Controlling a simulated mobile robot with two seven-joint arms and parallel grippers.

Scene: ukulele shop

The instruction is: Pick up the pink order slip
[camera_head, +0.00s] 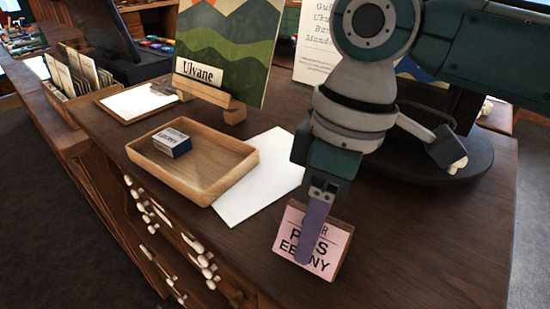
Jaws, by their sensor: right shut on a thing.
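My right gripper (305,258) reaches down at the front of the dark wooden counter. My left gripper is not in view.
A wooden tray (228,180) holds a small blue and white box (172,142). A white sheet (262,182) lies partly under the tray. A painted "Ulvane" board (228,45) stands behind on a wooden stand. The front right counter top is clear.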

